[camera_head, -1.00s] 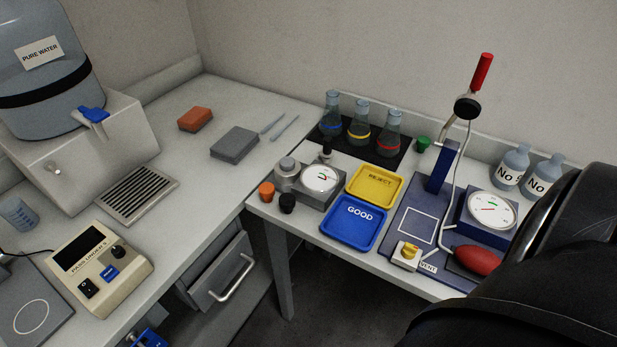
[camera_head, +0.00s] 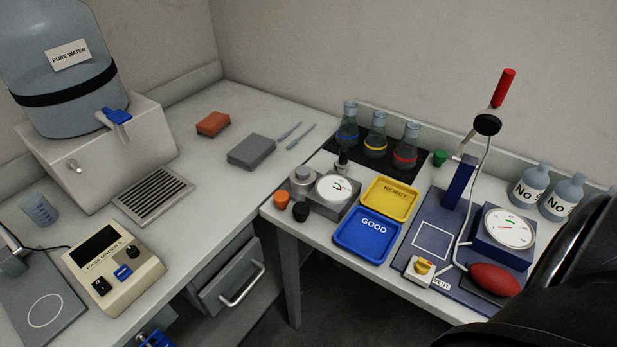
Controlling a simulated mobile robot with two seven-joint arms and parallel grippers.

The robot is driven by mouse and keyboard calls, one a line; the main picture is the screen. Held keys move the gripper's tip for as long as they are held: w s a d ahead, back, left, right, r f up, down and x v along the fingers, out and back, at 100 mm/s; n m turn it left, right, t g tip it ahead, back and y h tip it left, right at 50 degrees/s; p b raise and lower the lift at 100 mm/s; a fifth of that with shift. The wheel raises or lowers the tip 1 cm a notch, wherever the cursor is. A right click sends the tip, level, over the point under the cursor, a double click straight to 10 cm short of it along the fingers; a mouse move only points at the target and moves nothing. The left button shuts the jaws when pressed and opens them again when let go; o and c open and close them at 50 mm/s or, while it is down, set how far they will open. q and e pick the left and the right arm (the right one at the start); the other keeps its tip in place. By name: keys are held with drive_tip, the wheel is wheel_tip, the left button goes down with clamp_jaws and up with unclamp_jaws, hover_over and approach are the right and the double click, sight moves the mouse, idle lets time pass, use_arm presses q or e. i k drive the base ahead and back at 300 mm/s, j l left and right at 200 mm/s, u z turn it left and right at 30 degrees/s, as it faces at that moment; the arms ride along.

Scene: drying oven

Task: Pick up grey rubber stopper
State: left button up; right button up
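I cannot pick out a grey rubber stopper for certain. A short grey cylinder (camera_head: 302,178) stands at the left end of the small gauge unit (camera_head: 335,190) on the right bench; I cannot tell whether it is a loose stopper or part of the unit. An orange stopper (camera_head: 282,199) and a black stopper (camera_head: 301,211) stand in front of it. A green stopper (camera_head: 439,158) stands near the flasks.
A blue GOOD tray (camera_head: 367,251) and yellow REJECT tray (camera_head: 404,211) lie beside the gauge unit. Flasks (camera_head: 376,140) stand behind; a blue-based pump stand (camera_head: 440,215) is to the right. The left bench has a grey block (camera_head: 251,152), a brick-red block (camera_head: 213,124) and free room.

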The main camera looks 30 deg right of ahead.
sight(303, 172)
drive_tip(key=j+z, duration=0.1)
drive_tip(key=z, duration=0.65)
drive_tip(key=i+j, duration=0.05)
